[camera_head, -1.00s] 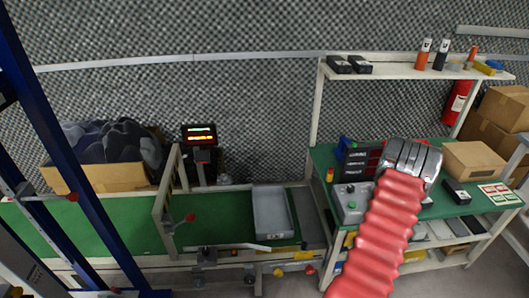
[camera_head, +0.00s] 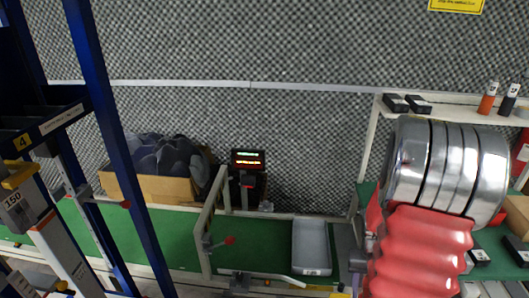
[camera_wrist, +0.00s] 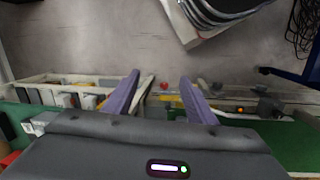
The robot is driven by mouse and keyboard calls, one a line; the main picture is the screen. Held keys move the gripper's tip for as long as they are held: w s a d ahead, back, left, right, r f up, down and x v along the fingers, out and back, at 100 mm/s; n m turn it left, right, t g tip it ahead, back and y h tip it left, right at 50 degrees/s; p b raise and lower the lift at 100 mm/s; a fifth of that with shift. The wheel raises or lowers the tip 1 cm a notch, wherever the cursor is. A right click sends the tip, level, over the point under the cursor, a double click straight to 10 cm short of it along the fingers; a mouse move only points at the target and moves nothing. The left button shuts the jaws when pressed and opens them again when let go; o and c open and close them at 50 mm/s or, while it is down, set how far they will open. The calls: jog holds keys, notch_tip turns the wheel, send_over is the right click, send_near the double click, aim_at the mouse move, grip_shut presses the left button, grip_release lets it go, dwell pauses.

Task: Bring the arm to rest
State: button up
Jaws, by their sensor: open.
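My arm, with its ribbed red sleeve and shiny metal rings, fills the right side of the head view in front of the workbench. My gripper (camera_wrist: 160,95) shows in the wrist view as two purple fingers spread apart. They are open, with nothing between them. Beyond the fingers are the bench edges and the grey floor. The gripper's fingers do not show in the head view, where the arm hides part of the bench.
A green conveyor (camera_head: 165,235) runs along the wall, with a grey tray (camera_head: 311,247) on it. A cardboard box (camera_head: 160,187) of dark cloth stands behind. A display (camera_head: 248,160) stands on a post. A shelf (camera_head: 445,104) holds bottles. Blue rack posts (camera_head: 110,130) stand at left.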

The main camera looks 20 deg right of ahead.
jog(key=w+a+r+n+t, duration=0.1)
jog(key=a+r+n+t, duration=0.2)
jog(key=a+r, duration=1.1)
jog(key=w+a+r+n+t, duration=0.2)
jog(key=a+r+n+t, duration=0.2)
jog(key=a+r, duration=0.9)
jog(key=a, duration=0.5)
jog(key=shift+a+r+n+y, duration=0.3)
jog(key=shift+a+r+n, duration=0.05)
jog(key=shift+a+n, duration=0.05)
